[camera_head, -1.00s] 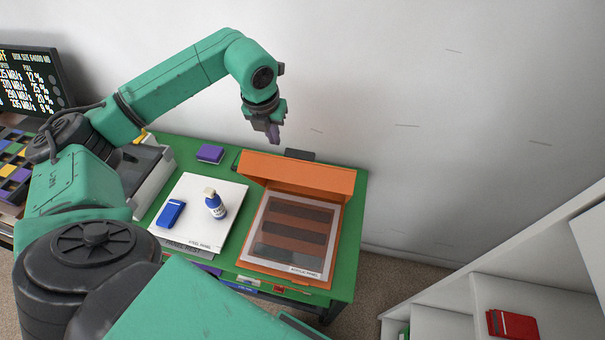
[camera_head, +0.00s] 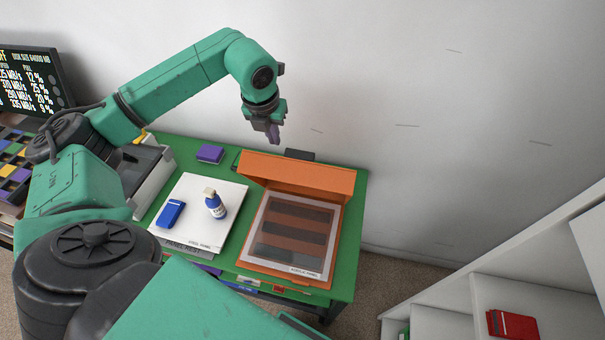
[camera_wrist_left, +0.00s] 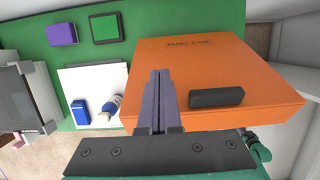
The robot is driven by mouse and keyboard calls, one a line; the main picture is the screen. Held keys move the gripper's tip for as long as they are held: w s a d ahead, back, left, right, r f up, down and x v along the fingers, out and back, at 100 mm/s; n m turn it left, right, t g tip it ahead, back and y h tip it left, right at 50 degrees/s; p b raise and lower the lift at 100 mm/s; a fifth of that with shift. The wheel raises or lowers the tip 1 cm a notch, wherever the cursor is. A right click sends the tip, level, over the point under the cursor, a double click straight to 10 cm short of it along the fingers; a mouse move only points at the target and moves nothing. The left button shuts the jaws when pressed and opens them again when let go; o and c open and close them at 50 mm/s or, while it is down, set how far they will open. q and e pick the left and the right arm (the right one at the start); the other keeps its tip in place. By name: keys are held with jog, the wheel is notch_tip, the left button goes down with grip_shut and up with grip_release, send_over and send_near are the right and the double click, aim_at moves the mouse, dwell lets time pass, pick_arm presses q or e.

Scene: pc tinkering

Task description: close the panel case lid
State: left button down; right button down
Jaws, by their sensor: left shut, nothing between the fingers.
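The orange panel case stands open on the green table. Its lid (camera_head: 300,176) is raised along the back edge, and a dark striped panel labelled acrylic panel (camera_head: 293,230) lies inside the case base (camera_head: 328,275). My left gripper (camera_head: 275,139) is shut and empty, above and behind the lid, apart from it in the head view. In the left wrist view the shut fingers (camera_wrist_left: 157,75) point over the lid's outer face (camera_wrist_left: 225,65), which carries a black handle (camera_wrist_left: 216,97). My right gripper is not in view.
A white steel panel (camera_head: 188,233) left of the case carries a blue bottle (camera_head: 215,206) and a blue box (camera_head: 171,213). A purple block (camera_head: 210,153) lies behind them. The wall is close behind the table; a white shelf stands right.

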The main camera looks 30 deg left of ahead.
pick_arm(q)
notch_tip(320, 180, up, 8)
jog(key=p, duration=0.5)
jog(key=shift+p, duration=0.4)
dwell(0.9)
